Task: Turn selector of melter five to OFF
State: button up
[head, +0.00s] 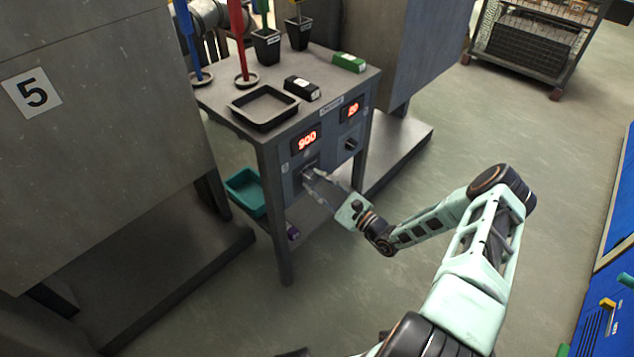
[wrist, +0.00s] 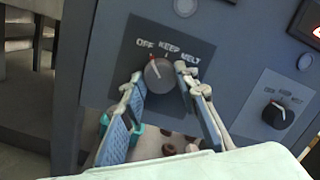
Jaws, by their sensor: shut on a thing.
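The selector (wrist: 159,75) is a dark round knob on a dark plate marked OFF, KEEP and MELT. Its red pointer mark points up and slightly left, towards OFF. My gripper (wrist: 160,80) has one finger on each side of the knob and is shut on it. In the head view my gripper (head: 313,176) reaches the left control panel, under the red 900 display (head: 307,141), and mostly hides the knob. The number 5 sign (head: 32,93) is on the grey cabinet at left.
A second selector (head: 350,144) sits to the right under a display reading 20 (head: 351,109); it also shows in the wrist view (wrist: 274,115). A black tray (head: 265,107) and pots stand on the bench top. A teal bin (head: 246,192) is below. The floor at right is open.

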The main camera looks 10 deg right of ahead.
jog(key=o, duration=1.1)
jog(key=shift+o, duration=0.2)
jog(key=v, duration=1.2)
